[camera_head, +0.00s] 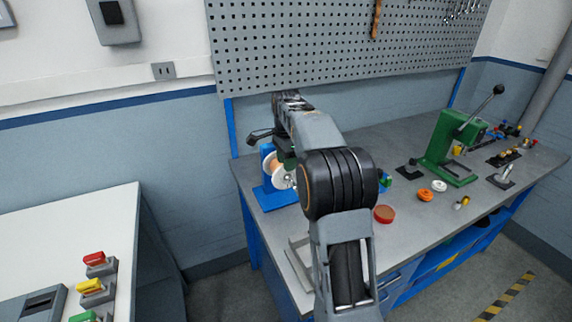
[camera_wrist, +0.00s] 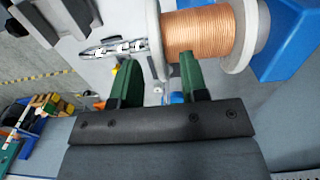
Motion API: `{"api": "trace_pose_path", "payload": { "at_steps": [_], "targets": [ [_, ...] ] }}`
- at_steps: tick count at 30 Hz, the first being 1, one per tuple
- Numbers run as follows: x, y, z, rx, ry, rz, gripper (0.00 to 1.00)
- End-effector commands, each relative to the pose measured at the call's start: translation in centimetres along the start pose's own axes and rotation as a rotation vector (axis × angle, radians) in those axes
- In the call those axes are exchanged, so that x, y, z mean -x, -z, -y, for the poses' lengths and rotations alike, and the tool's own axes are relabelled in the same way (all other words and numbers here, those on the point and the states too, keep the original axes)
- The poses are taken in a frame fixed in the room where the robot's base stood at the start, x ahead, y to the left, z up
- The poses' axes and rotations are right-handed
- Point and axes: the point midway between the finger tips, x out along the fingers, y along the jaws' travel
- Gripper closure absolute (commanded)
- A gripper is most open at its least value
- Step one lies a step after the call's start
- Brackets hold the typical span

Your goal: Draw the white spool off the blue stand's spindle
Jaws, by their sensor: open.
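The white spool (camera_wrist: 154,30), wound with copper-coloured wire, sits on the blue stand (camera_wrist: 290,38). In the head view, the spool (camera_head: 285,179) and the blue stand (camera_head: 277,201) are at the left end of the workbench, partly hidden by my arm. A silver spindle end (camera_wrist: 115,47) sticks out beyond the spool's left flange in the wrist view. My gripper (camera_wrist: 157,66) is open, its green fingers on either side of that flange. The right fingertip overlaps the wire in the picture; I cannot tell whether either finger touches the spool.
A green lever press (camera_head: 450,150) stands on the right of the workbench (camera_head: 405,215). A red round part (camera_head: 384,214), an orange ring (camera_head: 425,195) and a white ring (camera_head: 439,186) lie before it. A perforated panel (camera_head: 340,45) rises behind the bench. A white table (camera_head: 70,225) is at left.

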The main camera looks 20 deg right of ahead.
Motion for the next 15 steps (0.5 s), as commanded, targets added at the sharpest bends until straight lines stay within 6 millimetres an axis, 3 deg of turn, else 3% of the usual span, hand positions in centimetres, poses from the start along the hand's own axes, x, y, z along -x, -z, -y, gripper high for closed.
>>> {"api": "trace_pose_path", "payload": {
  "at_steps": [15],
  "targets": [
    [-1.16, 0.01, -0.03, 0.0, 0.0, 0.0, 0.6]
  ]
}}
